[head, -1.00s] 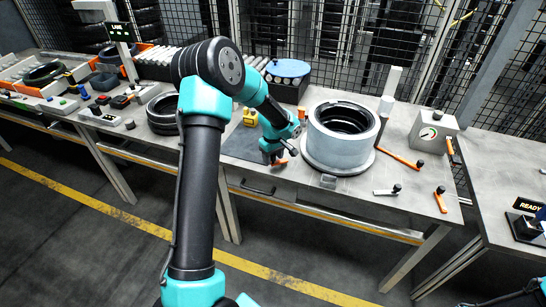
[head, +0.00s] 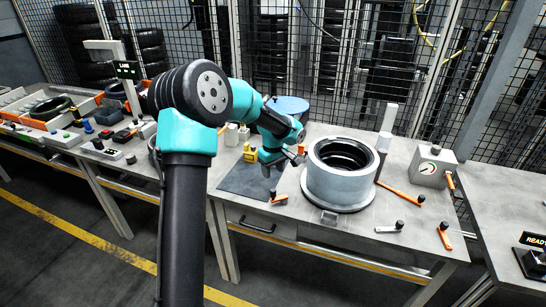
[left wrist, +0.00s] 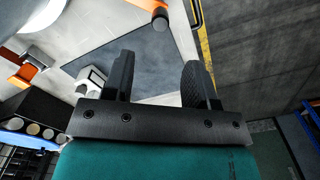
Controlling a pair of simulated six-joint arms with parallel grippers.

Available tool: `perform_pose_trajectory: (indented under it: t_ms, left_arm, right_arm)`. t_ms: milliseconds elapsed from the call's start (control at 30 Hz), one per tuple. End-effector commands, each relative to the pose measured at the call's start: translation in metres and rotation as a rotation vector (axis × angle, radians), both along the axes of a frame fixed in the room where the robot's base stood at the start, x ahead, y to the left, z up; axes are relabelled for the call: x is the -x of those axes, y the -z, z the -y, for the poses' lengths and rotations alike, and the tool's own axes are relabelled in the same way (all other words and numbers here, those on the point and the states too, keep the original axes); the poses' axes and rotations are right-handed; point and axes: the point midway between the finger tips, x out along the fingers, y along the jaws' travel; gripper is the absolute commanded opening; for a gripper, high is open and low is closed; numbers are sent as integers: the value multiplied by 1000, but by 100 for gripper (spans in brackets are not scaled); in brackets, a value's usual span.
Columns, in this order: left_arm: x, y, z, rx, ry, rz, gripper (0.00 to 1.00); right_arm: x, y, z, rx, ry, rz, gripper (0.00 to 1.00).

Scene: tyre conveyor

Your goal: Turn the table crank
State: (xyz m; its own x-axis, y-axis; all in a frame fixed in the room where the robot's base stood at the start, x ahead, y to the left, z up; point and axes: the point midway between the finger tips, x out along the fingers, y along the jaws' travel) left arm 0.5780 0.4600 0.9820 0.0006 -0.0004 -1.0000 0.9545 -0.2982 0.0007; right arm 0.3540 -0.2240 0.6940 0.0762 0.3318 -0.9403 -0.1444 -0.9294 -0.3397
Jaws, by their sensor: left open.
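An orange crank handle (head: 281,198) with a black end sits at the table's front edge, left of the big grey ring. In the left wrist view an orange piece with a dark round end (left wrist: 151,6) shows at the top edge, likely the same handle. My left gripper (head: 271,168) is open and empty over the grey mat (head: 243,183), behind the handle and apart from it. In the left wrist view its two black fingers (left wrist: 158,82) stand apart with nothing between them. My right gripper is out of view.
The grey ring (head: 327,184) stands close right of my left gripper. Orange levers (head: 400,192) (head: 444,238), a silver lever (head: 388,228) and a gauge box (head: 432,167) lie further right.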

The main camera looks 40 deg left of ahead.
Motion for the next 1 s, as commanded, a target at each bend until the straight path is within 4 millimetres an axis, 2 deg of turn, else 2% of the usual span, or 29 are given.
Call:
perform_pose_trajectory:
  t_ms: [33,200,367,867,1000]
  left_arm:
    - [0,-12,0,-1,-1,3,52]
    - [0,-40,0,0,-1,2,52]
    - [0,-55,0,-1,0,1,52]
    - [0,-58,0,0,0,-1,52]
    - [0,-52,3,5,13,-1,52]
  right_arm:
    - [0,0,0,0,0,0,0]
    - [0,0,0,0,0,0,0]
    - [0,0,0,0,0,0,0]
    - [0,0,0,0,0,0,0]
    - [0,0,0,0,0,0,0]
